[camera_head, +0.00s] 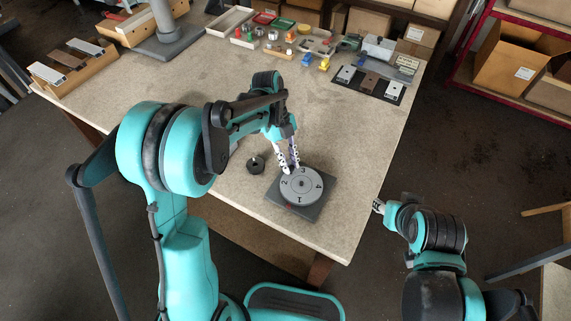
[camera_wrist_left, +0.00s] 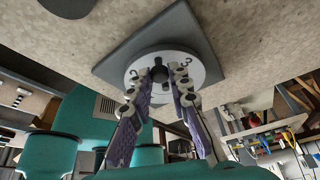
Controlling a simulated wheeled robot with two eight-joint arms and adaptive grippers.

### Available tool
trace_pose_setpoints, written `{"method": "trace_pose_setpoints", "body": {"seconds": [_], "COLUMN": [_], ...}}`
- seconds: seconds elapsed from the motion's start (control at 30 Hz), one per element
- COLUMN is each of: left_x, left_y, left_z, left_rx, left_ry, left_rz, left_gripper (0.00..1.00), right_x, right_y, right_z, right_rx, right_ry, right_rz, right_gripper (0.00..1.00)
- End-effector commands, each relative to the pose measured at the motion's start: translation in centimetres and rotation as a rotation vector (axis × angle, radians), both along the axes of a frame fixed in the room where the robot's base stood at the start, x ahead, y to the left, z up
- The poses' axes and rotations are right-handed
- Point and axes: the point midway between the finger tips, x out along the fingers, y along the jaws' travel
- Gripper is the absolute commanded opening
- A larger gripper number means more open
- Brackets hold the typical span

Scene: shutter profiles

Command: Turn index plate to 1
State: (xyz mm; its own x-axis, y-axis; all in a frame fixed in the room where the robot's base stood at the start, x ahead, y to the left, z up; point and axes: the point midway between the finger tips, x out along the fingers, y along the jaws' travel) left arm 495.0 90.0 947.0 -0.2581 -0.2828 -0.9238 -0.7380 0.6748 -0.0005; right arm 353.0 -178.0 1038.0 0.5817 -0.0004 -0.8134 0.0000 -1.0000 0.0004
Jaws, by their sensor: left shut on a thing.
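The index plate (camera_head: 314,195) is a light grey disc on a dark square base (camera_head: 309,212) near the table's front edge. Its numbers 1 to 4 show in the head view. The 1 faces the front, near a small red mark on the base. My left gripper (camera_head: 290,167) reaches down at the disc's far-left rim, between the 2 and the 3. In the left wrist view, its fingers (camera_wrist_left: 160,80) are shut on a dark peg (camera_wrist_left: 159,73) on the disc (camera_wrist_left: 203,68). My right gripper (camera_head: 378,206) is off the table's right edge; its fingers are too small to read.
A black round part (camera_head: 256,164) lies left of the base. A black mat (camera_head: 372,87) with shutter profiles lies at the back right, beside trays and small parts. A wooden rack (camera_head: 68,66) stands at the back left. The table's middle is clear.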

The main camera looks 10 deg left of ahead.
Motion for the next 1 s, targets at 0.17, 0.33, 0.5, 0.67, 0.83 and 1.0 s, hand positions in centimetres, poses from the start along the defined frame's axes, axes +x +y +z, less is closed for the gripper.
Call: {"method": "trace_pose_setpoints", "body": {"seconds": [0.17, 0.33, 0.5, 0.67, 0.83, 1.0], "left_x": [0.6, 1.0, 1.2, 1.3, 1.3, 1.3], "left_y": [-0.8, -1.3, -1.7, -1.8, -1.9, -1.9], "left_z": [-0.1, -0.1, -0.1, -0.1, -0.1, -0.1], "left_rx": [0.0, 0.0, -0.001, -0.001, 0.0, -0.001], "left_ry": [0.0, 0.0, -0.001, 0.001, 0.001, 0.0], "left_rz": [-0.144, -0.251, -0.324, -0.36, -0.375, -0.377], "left_gripper": [0.0, 0.0, 0.0, 0.0, 0.0, 0.0], "right_x": [0.0, 0.0, 0.0, 0.0, 0.0, 0.0], "right_y": [0.0, 0.0, 0.0, 0.0, 0.0, 0.0], "right_z": [0.2, 0.3, 0.4, 0.4, 0.4, 0.4], "right_rx": [0.0, 0.0, 0.0, 0.0, 0.0, 0.0], "right_ry": [0.0, 0.0, 0.0, 0.0, 0.0, 0.0], "right_rz": [0.0, 0.0, 0.0, 0.0, 0.0, 0.0], "right_gripper": [0.4, 0.4, 0.4, 0.4, 0.4, 0.4]}}
